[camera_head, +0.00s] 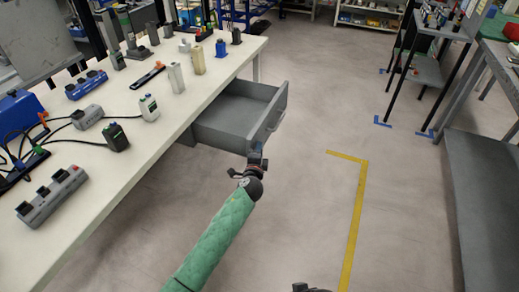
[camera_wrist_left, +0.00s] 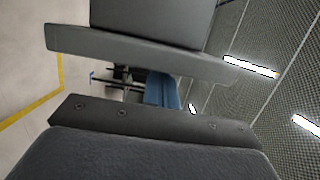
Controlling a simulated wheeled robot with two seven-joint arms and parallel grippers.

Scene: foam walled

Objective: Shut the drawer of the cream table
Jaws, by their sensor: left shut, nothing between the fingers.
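The cream table (camera_head: 222,75) runs along the left in the head view. Its grey drawer (camera_head: 228,127) stands pulled out to the right from under the tabletop, open and empty where I see inside. A bar handle (camera_head: 276,120) is on its front panel (camera_head: 268,117). My left gripper (camera_head: 256,150) is shut and empty at the near end of that front panel; whether it touches is unclear. Dark gripper parts fill much of the left wrist view. A dark part at the bottom edge of the head view may be my right gripper (camera_head: 309,288); its fingers cannot be made out.
Chargers, a blue power unit (camera_head: 86,85), radios and cables lie on the tabletop. A grey bench (camera_head: 490,200) stands at the right, with a dark rack (camera_head: 425,68) behind it. The floor between, with a yellow line (camera_head: 357,205), is clear.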

